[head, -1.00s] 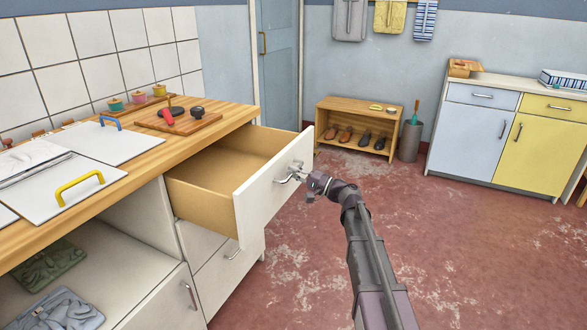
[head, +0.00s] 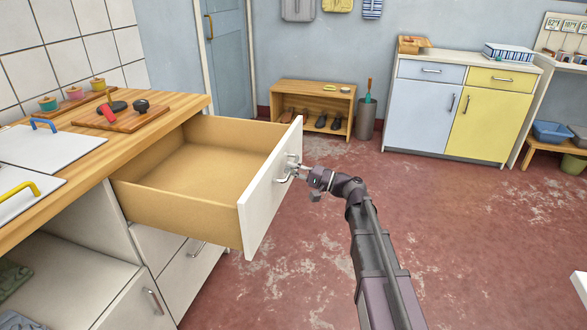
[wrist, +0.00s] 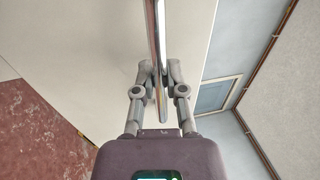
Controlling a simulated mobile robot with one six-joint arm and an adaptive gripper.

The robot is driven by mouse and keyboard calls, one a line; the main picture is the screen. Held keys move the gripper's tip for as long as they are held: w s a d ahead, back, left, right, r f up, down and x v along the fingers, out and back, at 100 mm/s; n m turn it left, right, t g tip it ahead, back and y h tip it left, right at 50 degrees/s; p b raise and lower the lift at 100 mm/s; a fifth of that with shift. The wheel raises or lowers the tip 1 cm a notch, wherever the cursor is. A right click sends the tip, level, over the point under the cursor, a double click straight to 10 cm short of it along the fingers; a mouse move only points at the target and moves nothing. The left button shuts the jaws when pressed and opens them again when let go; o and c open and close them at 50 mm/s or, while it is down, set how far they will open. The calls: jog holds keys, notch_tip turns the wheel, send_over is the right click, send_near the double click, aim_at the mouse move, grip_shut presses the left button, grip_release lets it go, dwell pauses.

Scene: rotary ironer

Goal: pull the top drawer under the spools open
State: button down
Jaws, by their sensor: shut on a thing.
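The top drawer (head: 275,190) under the spools stands far out of the wooden counter, with its white front facing right and its wooden inside empty. Its metal bar handle (head: 284,178) is on the front. My gripper (head: 303,172) is at the handle from the right. In the wrist view, the fingers (wrist: 157,80) stand on both sides of the handle bar (wrist: 158,50) and are shut on it. The spools (head: 75,93), teal, pink and yellow, stand on a wooden strip at the back of the counter.
A lower drawer (head: 190,265) under the open one is shut. A board (head: 125,117) with a red-handled tool and a dark knob lies on the counter. A shoe rack (head: 312,95) and a blue and yellow cabinet (head: 455,110) stand at the back wall.

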jog(key=shift+a, duration=0.1)
jog(key=c, duration=0.7)
grip_release()
jog(key=shift+s, duration=0.1)
